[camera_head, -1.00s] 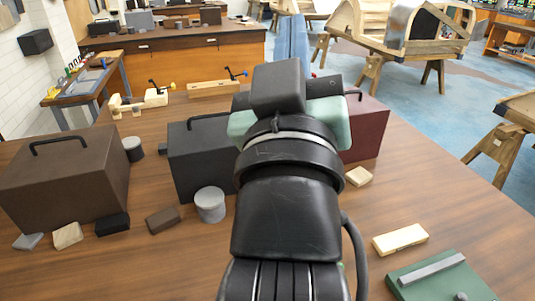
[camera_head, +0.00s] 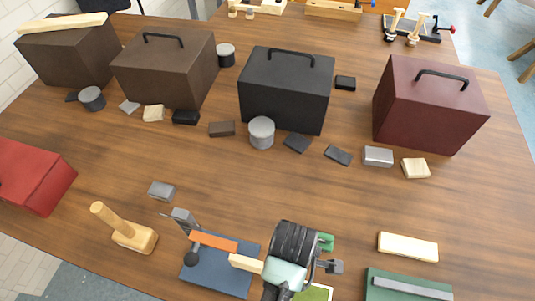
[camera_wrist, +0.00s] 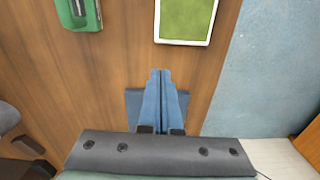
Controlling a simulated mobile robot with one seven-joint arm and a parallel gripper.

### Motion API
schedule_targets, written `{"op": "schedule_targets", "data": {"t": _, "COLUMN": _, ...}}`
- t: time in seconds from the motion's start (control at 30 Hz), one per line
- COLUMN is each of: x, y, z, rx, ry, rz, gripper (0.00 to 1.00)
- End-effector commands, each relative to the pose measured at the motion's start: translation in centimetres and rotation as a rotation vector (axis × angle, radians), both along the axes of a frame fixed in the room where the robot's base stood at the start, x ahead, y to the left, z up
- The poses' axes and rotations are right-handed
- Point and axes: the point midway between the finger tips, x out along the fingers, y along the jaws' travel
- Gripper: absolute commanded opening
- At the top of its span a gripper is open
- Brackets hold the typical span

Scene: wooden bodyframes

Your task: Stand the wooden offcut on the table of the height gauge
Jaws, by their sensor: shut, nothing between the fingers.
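The height gauge seems to be the tool with a blue base (camera_head: 222,280), a grey upright (camera_head: 184,219) and an orange bar (camera_head: 213,242), at the lower middle of the head view. A pale wooden block (camera_head: 408,247) lies flat to its right, apart from it. Another pale wooden piece (camera_head: 245,263) shows between the gauge and my arm; I cannot tell what it rests on. I cannot tell which wood piece is the offcut. My gripper (camera_wrist: 162,72) is shut and empty, its blue fingers pointing over bare table in the wrist view.
A mallet (camera_head: 134,236) stands left of the gauge. A green plate with a grey bar (camera_head: 405,288) lies at lower right. Black (camera_head: 285,85) and maroon (camera_head: 425,105) boxes stand behind, with several small blocks before them. The table's middle is clear.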

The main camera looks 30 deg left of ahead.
Motion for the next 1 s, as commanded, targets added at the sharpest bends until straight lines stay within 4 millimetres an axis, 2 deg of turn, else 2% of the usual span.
{"op": "schedule_targets", "data": {"t": 0.1, "x": -0.1, "y": -0.1, "z": -2.6, "rx": -0.001, "ry": 0.004, "rz": -0.002, "gripper": 0.00}}
{"op": "schedule_targets", "data": {"t": 0.27, "x": -0.1, "y": 0.0, "z": -5.7, "rx": -0.001, "ry": 0.003, "rz": -0.002, "gripper": 0.00}}
{"op": "schedule_targets", "data": {"t": 0.53, "x": -0.7, "y": 3.3, "z": -5.6, "rx": 0.001, "ry": -0.004, "rz": 0.000, "gripper": 0.00}}
{"op": "schedule_targets", "data": {"t": 1.0, "x": -0.9, "y": 4.0, "z": -5.7, "rx": 0.001, "ry": -0.004, "rz": -0.002, "gripper": 0.00}}
